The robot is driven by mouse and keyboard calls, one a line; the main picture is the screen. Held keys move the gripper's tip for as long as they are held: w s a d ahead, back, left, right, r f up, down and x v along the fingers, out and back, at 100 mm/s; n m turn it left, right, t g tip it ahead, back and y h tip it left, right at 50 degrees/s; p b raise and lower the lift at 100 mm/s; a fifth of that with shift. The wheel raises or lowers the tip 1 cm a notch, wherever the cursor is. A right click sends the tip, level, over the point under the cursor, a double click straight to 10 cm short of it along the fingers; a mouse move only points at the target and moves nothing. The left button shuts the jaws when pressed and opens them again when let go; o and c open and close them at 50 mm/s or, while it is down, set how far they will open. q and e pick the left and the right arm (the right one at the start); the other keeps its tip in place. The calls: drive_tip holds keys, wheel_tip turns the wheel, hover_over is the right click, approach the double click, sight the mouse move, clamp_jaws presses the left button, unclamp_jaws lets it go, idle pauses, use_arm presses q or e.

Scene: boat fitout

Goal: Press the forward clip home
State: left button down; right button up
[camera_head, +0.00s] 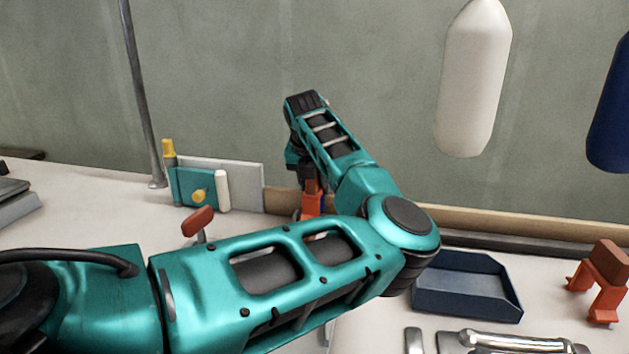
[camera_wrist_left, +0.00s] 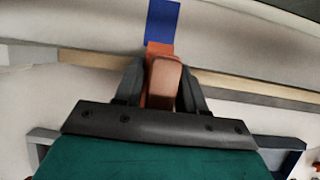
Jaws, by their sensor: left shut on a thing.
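My left gripper (camera_head: 308,184) is shut on an orange clip (camera_head: 311,204) near the wooden rail at the back of the bench. In the left wrist view, my left gripper (camera_wrist_left: 160,92) has its dark fingers on both sides of the clip's red-brown block (camera_wrist_left: 163,82). A flat blue strip (camera_wrist_left: 162,22) lies just beyond the clip and lines up with it. Whether the clip is seated on the strip, I cannot tell; the contact is hidden. A second orange clip (camera_head: 603,285) with a brown top stands on the bench at the far right. My right gripper is not in view.
A dark blue tray (camera_head: 467,306) sits right of my left elbow, with metal handles (camera_head: 515,341) in front. A teal block with yellow knobs (camera_head: 190,188) stands at the back left. A red-brown knob (camera_head: 198,221) is behind my arm. A white fender (camera_head: 474,80) hangs above.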

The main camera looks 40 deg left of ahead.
use_arm(q)
drive_tip(key=shift+s+d+f+g, duration=0.1)
drive_tip(key=shift+d+f+g, duration=0.05)
drive_tip(key=shift+f, duration=0.55)
drive_tip(key=shift+s+d+f+g, duration=0.1)
drive_tip(key=shift+d+f+g, duration=0.05)
drive_tip(key=shift+f, duration=0.55)
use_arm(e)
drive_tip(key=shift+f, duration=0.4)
use_arm(q)
drive_tip(key=c, duration=0.7)
unclamp_jaws()
drive_tip(key=shift+o, duration=0.6)
drive_tip(key=a+p+v, duration=0.1)
drive_tip(key=p+v, duration=0.2)
drive_tip(key=v, duration=1.1)
drive_tip(key=shift+w+r, duration=0.25)
drive_tip(key=shift+r, duration=0.05)
drive_tip(key=shift+s+d+r, duration=0.1)
drive_tip(key=shift+s+r, duration=0.1)
drive_tip(key=shift+r, duration=0.3)
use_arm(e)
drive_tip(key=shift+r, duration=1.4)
use_arm(q)
drive_tip(key=shift+r, duration=0.1)
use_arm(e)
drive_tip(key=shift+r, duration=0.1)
